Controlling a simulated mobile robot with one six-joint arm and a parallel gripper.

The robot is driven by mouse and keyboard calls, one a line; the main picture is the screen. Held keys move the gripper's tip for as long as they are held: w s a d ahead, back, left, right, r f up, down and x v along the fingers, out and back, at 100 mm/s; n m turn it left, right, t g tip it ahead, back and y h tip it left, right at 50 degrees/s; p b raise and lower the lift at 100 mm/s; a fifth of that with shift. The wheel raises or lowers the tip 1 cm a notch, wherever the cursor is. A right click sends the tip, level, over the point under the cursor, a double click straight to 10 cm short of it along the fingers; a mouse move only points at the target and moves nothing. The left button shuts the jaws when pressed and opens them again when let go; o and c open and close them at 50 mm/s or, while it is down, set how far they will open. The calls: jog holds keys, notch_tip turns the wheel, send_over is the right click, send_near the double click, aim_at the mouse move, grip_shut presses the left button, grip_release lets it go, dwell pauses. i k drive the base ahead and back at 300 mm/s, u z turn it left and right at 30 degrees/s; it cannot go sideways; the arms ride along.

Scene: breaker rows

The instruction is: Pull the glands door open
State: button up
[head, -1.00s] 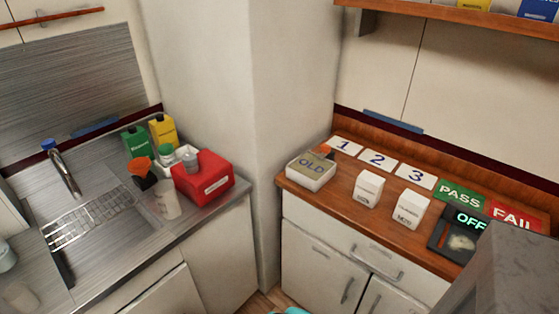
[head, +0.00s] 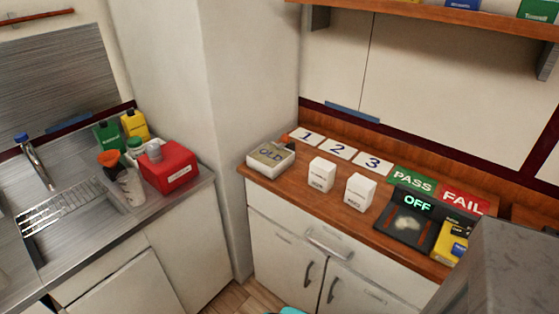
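Two cream doors stand side by side under the wooden counter on the right. The left door (head: 279,262) and the right door (head: 352,298) each have an upright dark handle, and both look shut. Each carries small print too faint to read, so I cannot tell which one is the glands door. The lower parts of both doors are cut off by the bottom edge of the view. A drawer (head: 290,228) with a bar handle (head: 328,243) lies above them. My gripper is not in view; only a small teal piece shows at the bottom edge.
The wooden counter (head: 290,186) holds an OLD box (head: 270,157), white cartons (head: 321,174), number cards, PASS and FAIL cards and a device reading OFF (head: 408,218). A grey block (head: 510,265) fills the lower right corner. A sink counter with a red box (head: 168,167) stands left.

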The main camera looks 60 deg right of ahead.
aim_at(292, 269)
jog(key=z, duration=4.45)
jog(key=i, duration=0.1)
jog(key=u, duration=2.8)
jog(key=k, duration=0.65)
jog(key=z, duration=0.15)
jog(key=i, duration=0.5)
jog(key=z, duration=0.1)
